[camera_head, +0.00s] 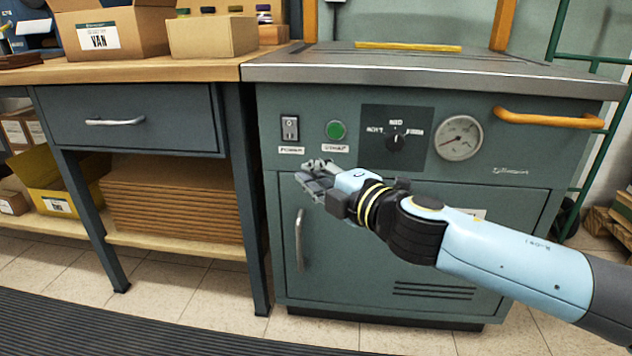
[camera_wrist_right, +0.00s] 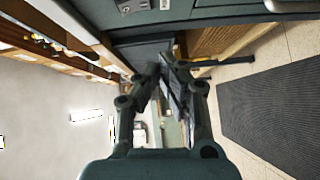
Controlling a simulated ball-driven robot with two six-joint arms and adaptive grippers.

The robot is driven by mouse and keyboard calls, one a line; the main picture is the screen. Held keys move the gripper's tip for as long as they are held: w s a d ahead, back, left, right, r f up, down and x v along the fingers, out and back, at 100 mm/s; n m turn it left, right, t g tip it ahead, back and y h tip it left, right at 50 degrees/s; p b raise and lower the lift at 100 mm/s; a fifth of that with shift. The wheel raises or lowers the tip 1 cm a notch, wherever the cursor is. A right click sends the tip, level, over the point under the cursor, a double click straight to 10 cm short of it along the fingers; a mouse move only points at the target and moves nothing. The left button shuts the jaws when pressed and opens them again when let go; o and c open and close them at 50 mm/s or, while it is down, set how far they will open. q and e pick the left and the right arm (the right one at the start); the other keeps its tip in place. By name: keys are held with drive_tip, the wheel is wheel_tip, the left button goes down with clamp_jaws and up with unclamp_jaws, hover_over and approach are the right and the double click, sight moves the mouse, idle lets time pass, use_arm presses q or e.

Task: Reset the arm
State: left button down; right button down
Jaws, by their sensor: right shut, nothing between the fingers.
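My right gripper (camera_head: 314,179) is in front of the green machine (camera_head: 375,225), below its power switch (camera_head: 290,127) and green button (camera_head: 336,130). My right arm reaches in from the lower right. The fingers are shut with nothing between them. In the right wrist view the gripper (camera_wrist_right: 168,62) shows with its fingers together. My left gripper is in neither view.
A workbench (camera_head: 200,70) with an open box marked VAN (camera_head: 100,36) and a smaller carton (camera_head: 212,36) stands at the left. The machine has an orange handle (camera_head: 548,118), a gauge (camera_head: 459,137) and a dial (camera_head: 396,142). A dark ribbed mat (camera_head: 130,335) lies on the tiled floor.

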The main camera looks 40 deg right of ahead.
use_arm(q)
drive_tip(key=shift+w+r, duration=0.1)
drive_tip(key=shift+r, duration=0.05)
use_arm(e)
drive_tip(key=shift+s, duration=0.35)
